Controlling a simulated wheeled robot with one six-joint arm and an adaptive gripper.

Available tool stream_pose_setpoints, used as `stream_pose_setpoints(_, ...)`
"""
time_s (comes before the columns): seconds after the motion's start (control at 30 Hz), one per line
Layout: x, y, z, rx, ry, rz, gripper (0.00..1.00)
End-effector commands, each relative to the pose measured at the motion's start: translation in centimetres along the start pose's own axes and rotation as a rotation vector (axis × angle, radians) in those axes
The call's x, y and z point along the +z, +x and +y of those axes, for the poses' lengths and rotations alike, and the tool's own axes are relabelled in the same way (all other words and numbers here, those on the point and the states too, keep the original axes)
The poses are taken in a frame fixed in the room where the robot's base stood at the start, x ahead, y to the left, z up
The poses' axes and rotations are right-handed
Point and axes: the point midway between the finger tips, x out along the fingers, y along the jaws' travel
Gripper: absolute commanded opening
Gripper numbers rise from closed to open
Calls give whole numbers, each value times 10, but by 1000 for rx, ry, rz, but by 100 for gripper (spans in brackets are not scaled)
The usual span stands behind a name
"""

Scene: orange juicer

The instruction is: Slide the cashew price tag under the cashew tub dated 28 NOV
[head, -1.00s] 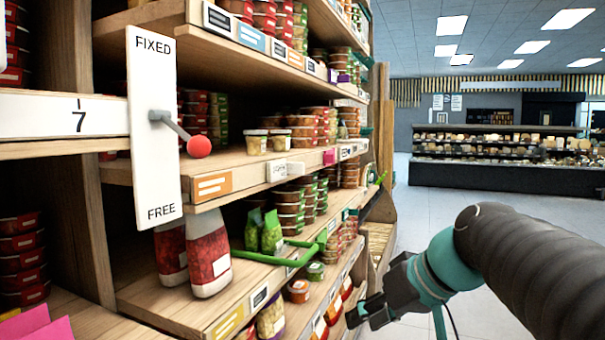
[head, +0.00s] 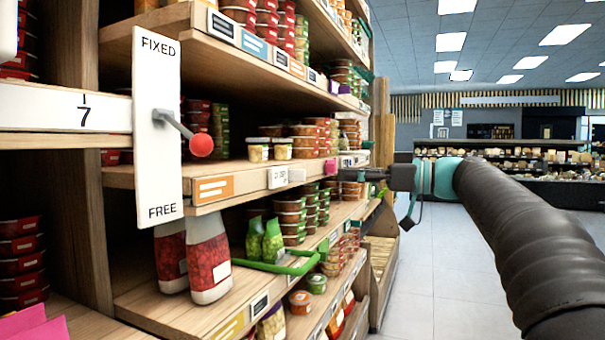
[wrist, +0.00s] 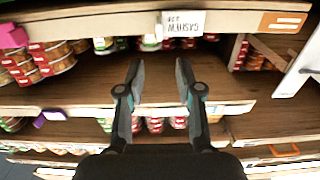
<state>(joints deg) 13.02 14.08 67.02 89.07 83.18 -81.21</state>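The white cashew price tag (wrist: 184,23) is on the edge of a shelf board in the wrist view, its lettering upside down there. In the head view a white tag (head: 279,177) is on the middle shelf edge, right of an orange tag. Two small pale-lidded tubs (head: 258,149) (head: 282,148) stand on the shelf above it. Small tubs (wrist: 150,43) also show beside the tag in the wrist view. I cannot read any date on them. My gripper (wrist: 160,70) is open and empty, apart from the tag. In the head view it (head: 366,174) is in front of the shelving.
A white FIXED/FREE plate (head: 157,190) with a red-knobbed lever (head: 201,145) stands at the left. Stacked brown tubs (head: 313,138) fill the shelf beyond the small tubs. The aisle floor (head: 440,255) is clear.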

Motion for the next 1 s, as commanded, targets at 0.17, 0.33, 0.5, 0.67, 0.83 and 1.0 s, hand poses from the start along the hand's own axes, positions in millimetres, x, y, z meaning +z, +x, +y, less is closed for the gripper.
stream_pose_setpoints(0.17,-1,35,-1,-3,2,-2,35)
stream_pose_setpoints(0.33,-1,66,-1,-3,2,-2,35)
stream_pose_setpoints(0.5,0,93,-1,-1,4,-2,35)
stream_pose_setpoints(0.67,0,109,-1,0,3,-1,35)
stream_pose_setpoints(0.83,0,115,-1,0,3,-1,35)
stream_pose_setpoints(1.0,1,115,0,1,3,-1,35)
